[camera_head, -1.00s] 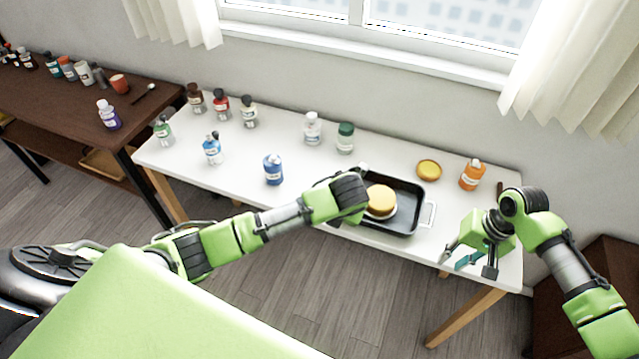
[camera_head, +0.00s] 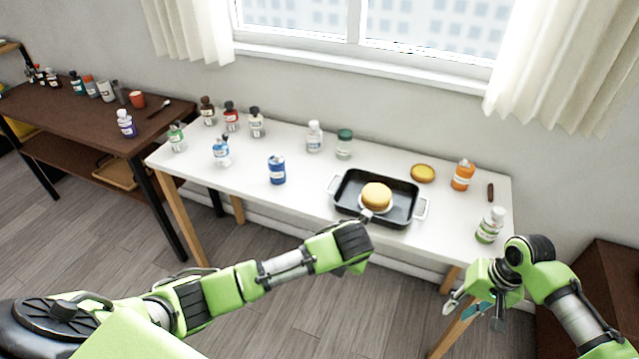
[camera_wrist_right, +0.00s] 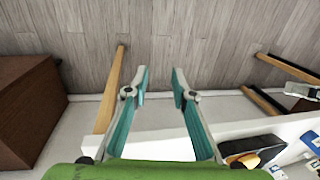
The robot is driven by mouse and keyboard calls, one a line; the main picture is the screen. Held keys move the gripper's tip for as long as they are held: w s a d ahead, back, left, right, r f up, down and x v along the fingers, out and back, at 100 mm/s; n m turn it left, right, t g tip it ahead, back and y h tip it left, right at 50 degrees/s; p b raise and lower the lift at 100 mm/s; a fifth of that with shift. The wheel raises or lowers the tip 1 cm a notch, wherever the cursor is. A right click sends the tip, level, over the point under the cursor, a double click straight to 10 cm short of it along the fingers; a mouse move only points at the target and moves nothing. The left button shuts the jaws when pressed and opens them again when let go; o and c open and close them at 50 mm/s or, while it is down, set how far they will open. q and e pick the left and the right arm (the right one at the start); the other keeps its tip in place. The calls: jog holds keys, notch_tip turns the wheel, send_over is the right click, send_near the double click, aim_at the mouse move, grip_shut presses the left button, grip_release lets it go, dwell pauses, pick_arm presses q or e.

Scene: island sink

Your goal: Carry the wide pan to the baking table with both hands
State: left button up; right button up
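The wide pan (camera_head: 347,203) is black and rectangular with pale side handles. It lies on the white table (camera_head: 310,178). A round golden bun or cake (camera_head: 376,194) on a small white dish sits inside it. The pan's dark corner also shows in the right wrist view (camera_wrist_right: 240,146). My left gripper (camera_head: 366,216) is at the pan's front edge; its hand hides most of the fingers, and I cannot tell if it touches. My right gripper (camera_head: 473,310) is open and empty, low in front of the table's right end. Its spread fingers also show in the right wrist view (camera_wrist_right: 161,80).
Several bottles stand along the white table, including a blue can (camera_head: 277,170), an orange bottle (camera_head: 462,176) and a green-white bottle (camera_head: 489,226) right of the pan. A yellow disc (camera_head: 423,173) lies behind. A dark brown table (camera_head: 60,115) stands left, with open floor before it.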

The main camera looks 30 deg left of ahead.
notch_tip(320, 180, up, 12)
jog(key=d, duration=0.2)
jog(key=shift+d+r, duration=0.15)
jog(key=shift+r, duration=0.1)
dwell(0.4)
